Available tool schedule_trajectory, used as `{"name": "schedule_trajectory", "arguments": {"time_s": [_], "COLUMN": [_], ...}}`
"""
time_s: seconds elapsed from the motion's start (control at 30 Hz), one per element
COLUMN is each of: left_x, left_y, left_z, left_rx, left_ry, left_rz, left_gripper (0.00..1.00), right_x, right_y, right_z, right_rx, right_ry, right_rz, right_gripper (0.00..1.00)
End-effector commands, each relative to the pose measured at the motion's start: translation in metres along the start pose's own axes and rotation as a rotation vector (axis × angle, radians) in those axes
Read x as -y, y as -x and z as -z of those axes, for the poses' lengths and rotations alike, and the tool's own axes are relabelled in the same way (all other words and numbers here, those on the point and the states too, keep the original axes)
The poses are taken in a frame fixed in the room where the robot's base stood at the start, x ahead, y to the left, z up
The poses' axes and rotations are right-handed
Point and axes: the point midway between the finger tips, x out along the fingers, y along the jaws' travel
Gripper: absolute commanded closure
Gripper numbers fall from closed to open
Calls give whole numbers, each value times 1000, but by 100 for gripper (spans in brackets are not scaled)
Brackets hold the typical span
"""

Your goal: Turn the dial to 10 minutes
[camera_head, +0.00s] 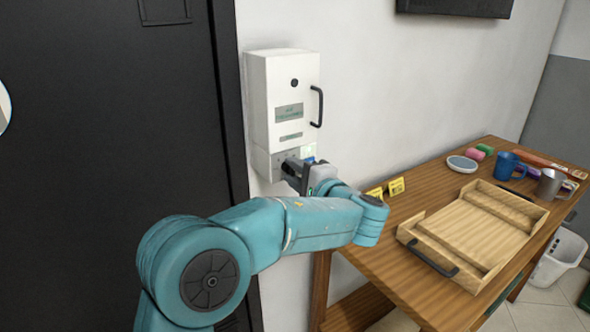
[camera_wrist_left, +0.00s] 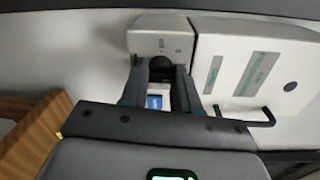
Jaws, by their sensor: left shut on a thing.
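A white wall box (camera_head: 283,85) with a black handle hangs beside the dark door. The dial (camera_wrist_left: 161,64) is a dark round knob on the box's lower section (camera_wrist_left: 160,38), seen in the wrist view between my fingers. My left gripper (camera_head: 294,172) is at the bottom of the box and shut on the dial; its fingers also show in the wrist view (camera_wrist_left: 161,76). The gripper hides the dial in the head view, and the dial's marks are too small to read. A small blue and white panel (camera_wrist_left: 156,101) shows between the fingers. My right gripper is not in view.
A wooden table (camera_head: 400,205) stands to the right with a wooden tray (camera_head: 440,262), a blue mug (camera_head: 505,165), a grey mug (camera_head: 549,185), a round white dish (camera_head: 462,164) and yellow signs (camera_head: 396,187). A dark door (camera_head: 110,150) is at the left.

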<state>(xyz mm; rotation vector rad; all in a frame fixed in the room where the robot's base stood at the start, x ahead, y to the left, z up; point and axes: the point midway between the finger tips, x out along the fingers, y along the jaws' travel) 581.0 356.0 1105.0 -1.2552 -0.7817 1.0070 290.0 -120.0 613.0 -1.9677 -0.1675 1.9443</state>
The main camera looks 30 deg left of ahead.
Motion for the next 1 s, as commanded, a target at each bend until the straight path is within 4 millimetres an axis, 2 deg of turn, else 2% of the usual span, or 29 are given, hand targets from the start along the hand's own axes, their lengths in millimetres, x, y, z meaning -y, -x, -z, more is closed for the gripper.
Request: {"name": "schedule_trajectory", "arguments": {"time_s": [0.57, 0.6, 0.63, 1.0], "left_x": [3, 3, 3, 1], "left_y": [0, 0, 0, 5], "left_z": [0, 0, 0, 1], "left_rx": [-1, -1, -1, -1], "left_ry": [-23, -23, -23, -25], "left_rz": [5, 6, 5, 2], "left_gripper": [100, 57, 47, 46], "right_x": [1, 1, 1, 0], "right_y": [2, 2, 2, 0], "right_z": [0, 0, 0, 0], "right_rx": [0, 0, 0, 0], "right_ry": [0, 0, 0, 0], "right_rz": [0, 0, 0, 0], "right_gripper": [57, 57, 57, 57]}}
